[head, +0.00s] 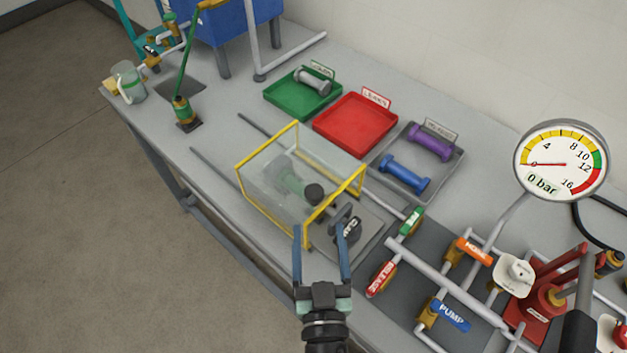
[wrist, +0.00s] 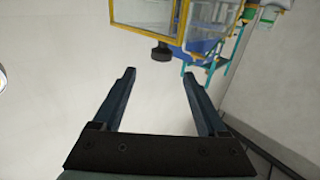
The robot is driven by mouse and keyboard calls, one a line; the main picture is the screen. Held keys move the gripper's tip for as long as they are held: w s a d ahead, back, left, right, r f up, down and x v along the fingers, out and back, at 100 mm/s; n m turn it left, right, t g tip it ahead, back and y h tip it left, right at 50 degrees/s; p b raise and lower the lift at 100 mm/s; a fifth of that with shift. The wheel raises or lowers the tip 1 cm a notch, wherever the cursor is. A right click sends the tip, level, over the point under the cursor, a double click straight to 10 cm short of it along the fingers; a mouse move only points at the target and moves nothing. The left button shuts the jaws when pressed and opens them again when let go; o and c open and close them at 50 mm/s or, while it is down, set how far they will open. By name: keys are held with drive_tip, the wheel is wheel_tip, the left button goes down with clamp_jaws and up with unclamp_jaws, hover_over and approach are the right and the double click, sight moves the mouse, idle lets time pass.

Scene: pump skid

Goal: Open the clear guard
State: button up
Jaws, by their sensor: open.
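My gripper (head: 321,224) is open and empty, just in front of the guard's near end. In the wrist view the knob lies beyond the fingertips, between their lines and apart from them.
Thin rails (head: 213,166) run along the bench beside the guard. Green (head: 275,102), red (head: 350,138) and grey (head: 453,172) trays stand behind it. Right are pipes with a PUMP tag (head: 450,315), a red RELEASE handle (head: 381,279) and a gauge (head: 562,160) reading 0 bar.

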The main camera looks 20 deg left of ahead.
sight(313, 185)
drive_tip(key=x, duration=1.2)
drive_tip(key=shift+w+a+f, duration=0.2)
drive_tip(key=shift+w+f, duration=0.1)
drive_tip(key=shift+f, duration=0.05)
clamp_jaws()
idle(1.0)
